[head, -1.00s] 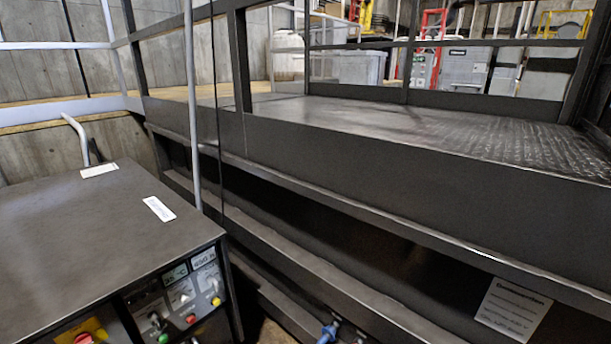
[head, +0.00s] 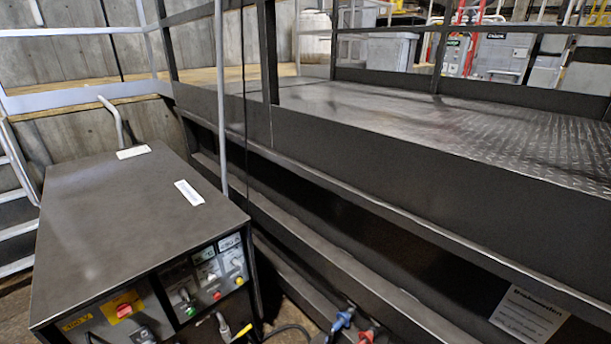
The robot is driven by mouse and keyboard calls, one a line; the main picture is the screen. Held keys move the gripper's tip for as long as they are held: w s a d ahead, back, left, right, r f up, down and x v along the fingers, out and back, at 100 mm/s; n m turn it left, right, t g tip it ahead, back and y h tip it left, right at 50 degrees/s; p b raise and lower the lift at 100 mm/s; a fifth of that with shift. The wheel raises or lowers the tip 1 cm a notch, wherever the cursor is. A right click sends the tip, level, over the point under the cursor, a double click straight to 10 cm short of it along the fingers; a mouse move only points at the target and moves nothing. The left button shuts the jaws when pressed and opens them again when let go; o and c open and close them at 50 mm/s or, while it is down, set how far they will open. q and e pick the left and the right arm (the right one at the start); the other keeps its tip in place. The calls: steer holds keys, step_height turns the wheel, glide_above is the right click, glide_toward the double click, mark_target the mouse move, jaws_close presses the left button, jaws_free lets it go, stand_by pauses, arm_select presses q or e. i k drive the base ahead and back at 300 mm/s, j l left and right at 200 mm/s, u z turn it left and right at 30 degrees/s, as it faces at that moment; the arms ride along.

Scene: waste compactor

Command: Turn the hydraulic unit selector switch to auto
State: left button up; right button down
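The dark box-shaped unit (head: 120,215) stands at the left with a control panel on its front. On the panel a red rotary knob sits on a yellow plate (head: 122,311). Right of it are a switch with a green button below (head: 190,312), a lighter switch plate (head: 208,273) with a red button (head: 217,295), and a yellow button (head: 239,281). The labels are too small to read, so I cannot tell which one is the hydraulic unit selector switch or how it is set. Neither of my grippers is in view.
The compactor's long dark side (head: 400,205) and railing run along the right of the unit. A blue valve handle (head: 342,320) and a red one (head: 366,335) sit low near its base. Metal stairs (head: 15,215) stand at the left. A narrow floor gap lies between unit and compactor.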

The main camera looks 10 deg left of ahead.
mark_target(185, 294)
steer(key=u, duration=0.95)
steer(key=l+z, duration=0.1)
steer(key=k, duration=0.05)
